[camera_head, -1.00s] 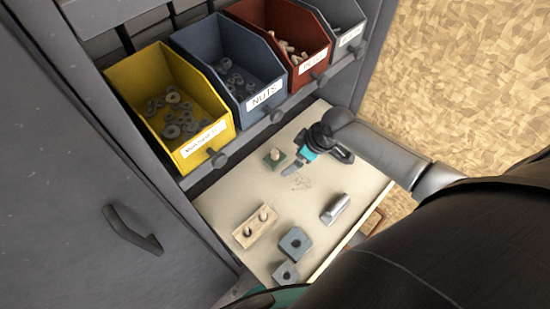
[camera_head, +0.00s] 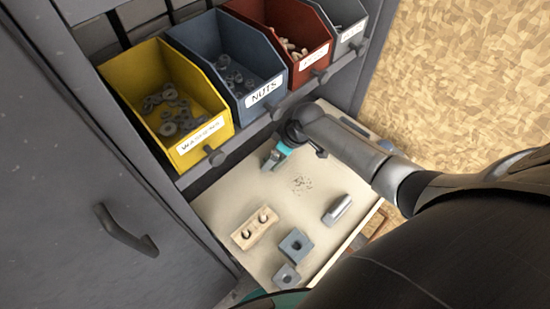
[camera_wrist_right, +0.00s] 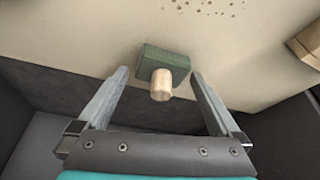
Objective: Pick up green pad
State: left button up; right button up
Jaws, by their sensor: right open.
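The green pad (camera_wrist_right: 177,60) is a small dark green block on the pale board, with a light wooden peg (camera_wrist_right: 161,86) standing out of it. In the right wrist view it sits between the tips of my right gripper (camera_wrist_right: 159,74), with a gap on each side. The fingers are open and hold nothing. In the head view my right gripper (camera_head: 270,158) is over the far left part of the board and hides the pad. My left gripper is not in view.
The board (camera_head: 228,205) also bears a two-holed wooden block (camera_head: 254,228), a blue-grey holed plate (camera_head: 296,245), a smaller grey plate (camera_head: 286,277) and a metal cylinder (camera_head: 337,210). Yellow (camera_head: 205,155), blue (camera_head: 230,95) and red (camera_head: 312,62) bins stand behind on a shelf.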

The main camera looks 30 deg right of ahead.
jog(key=shift+c, duration=0.2)
jog(key=c, duration=1.1)
jog(key=shift+r, duration=0.15)
jog(key=shift+r+p, duration=0.3)
jog(key=shift+r, duration=0.3)
jog(key=s+d, duration=0.1)
jog(key=s, duration=0.1)
jog(key=s+d, duration=0.2)
jog(key=s+d+p, duration=0.1)
jog(key=s, duration=0.2)
jog(key=shift+d+f, duration=0.1)
jog(key=shift+d, duration=0.3)
jog(key=r+p, duration=0.2)
jog(key=r, duration=0.5)
jog(key=r+p, duration=0.1)
jog(key=r, duration=0.5)
jog(key=shift+w+a+r+p, duration=0.15)
jog(key=shift+w+r+p, duration=0.05)
jog(key=shift+r+p, duration=0.2)
